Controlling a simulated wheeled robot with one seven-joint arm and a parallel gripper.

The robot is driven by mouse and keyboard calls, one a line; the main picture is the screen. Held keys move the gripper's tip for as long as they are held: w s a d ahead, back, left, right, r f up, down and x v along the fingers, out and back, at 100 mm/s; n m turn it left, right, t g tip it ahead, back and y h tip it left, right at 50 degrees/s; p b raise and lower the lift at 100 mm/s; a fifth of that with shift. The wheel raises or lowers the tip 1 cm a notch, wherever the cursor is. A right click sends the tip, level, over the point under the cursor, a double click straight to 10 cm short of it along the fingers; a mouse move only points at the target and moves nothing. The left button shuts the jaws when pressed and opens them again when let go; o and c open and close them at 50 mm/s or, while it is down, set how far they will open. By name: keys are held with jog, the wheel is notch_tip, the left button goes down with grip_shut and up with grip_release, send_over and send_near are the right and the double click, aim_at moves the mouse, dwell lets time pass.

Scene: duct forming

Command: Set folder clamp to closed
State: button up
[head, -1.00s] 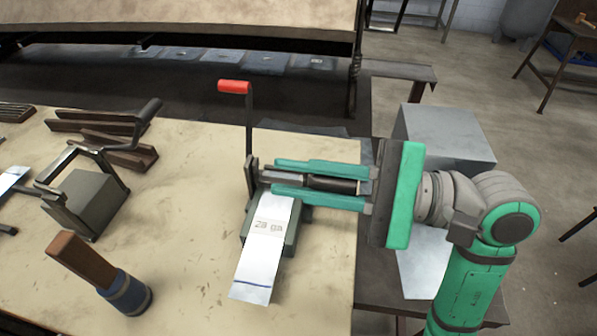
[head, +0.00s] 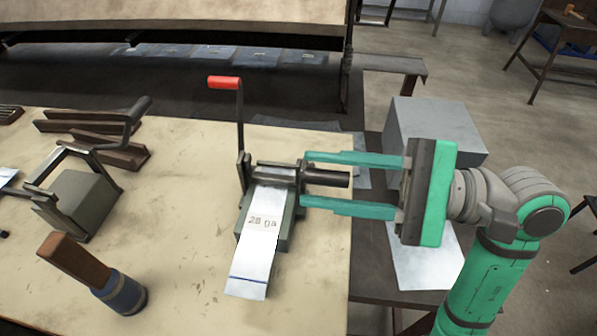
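The folder (head: 285,240) stands on the worktable with a grey-green base. A metal strip marked "28 ga" (head: 252,258) lies in it and sticks out toward the front. A dark clamp bar (head: 275,172) lies across the strip, and its dark cylindrical handle (head: 328,178) points right, lying flat. A crank with a red grip (head: 224,82) stands upright at the folder's left. My gripper (head: 304,179) is open, with one green finger behind the handle and one in front. Gaps show between handle and fingers. Whether the clamp is fully down, I cannot tell.
A second bending tool (head: 78,200) stands at the left, with dark metal bars (head: 95,140) behind it. A wooden-handled tool (head: 95,275) stands at front left. A grey block (head: 435,130) is behind my gripper. Bare tabletop (head: 180,180) lies left of the folder.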

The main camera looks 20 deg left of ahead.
jog(key=v, duration=0.6)
jog(key=shift+a, duration=0.1)
dwell(0.4)
